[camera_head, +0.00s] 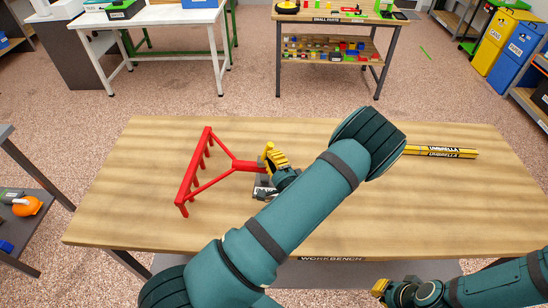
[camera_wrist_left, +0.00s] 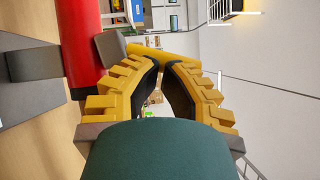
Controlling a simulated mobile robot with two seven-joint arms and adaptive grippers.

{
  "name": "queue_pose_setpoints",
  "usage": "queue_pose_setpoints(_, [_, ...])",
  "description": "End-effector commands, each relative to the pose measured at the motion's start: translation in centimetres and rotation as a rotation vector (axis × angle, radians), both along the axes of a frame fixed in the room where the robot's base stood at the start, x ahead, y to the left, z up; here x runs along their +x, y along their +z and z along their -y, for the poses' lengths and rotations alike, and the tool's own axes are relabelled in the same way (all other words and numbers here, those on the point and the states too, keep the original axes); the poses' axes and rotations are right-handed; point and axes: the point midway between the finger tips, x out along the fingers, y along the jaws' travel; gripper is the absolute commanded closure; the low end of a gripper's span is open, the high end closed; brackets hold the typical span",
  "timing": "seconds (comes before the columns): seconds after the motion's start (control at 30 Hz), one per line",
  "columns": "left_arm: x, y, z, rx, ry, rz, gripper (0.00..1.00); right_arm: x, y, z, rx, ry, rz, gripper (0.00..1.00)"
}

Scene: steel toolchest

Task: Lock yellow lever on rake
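The red rake (camera_head: 196,172) lies on the workbench (camera_head: 130,160), left of centre. Its shaft end reaches a dark holder (camera_head: 262,190) beside my left gripper. The red shaft (camera_wrist_left: 80,45) fills the upper left of the left wrist view, with a grey block beside it. The yellow lever (camera_head: 268,150) stands up at the shaft end; it shows in the wrist view (camera_wrist_left: 150,50) just beyond my fingertips. My left gripper (camera_head: 277,160) has its tips nearly together, close to the lever; contact is unclear. My right gripper (camera_head: 380,288) is low at the front right, its fingers too small to judge.
A small-parts table (camera_head: 325,18) stands beyond.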

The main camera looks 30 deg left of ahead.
Motion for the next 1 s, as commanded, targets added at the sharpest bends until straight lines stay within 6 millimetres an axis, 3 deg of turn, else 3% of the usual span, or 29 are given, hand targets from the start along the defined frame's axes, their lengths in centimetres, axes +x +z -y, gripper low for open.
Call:
queue_pose_setpoints(0.4, [-0.9, 1.3, -1.7, -0.347, 0.003, 0.181, 1.0, 0.5, 3.0, 0.2, 0.0, -0.008, 0.012, 1.0])
queue_pose_setpoints(0.7, [-1.4, 1.3, -2.7, -0.557, 0.003, 0.29, 1.0, 0.4, 4.1, 0.2, 0.003, -0.008, 0.011, 1.0])
queue_pose_setpoints(1.0, [-1.7, 1.2, -3.3, -0.594, 0.0, 0.309, 1.0, 0.4, 4.4, 0.2, 0.003, -0.008, 0.011, 1.0])
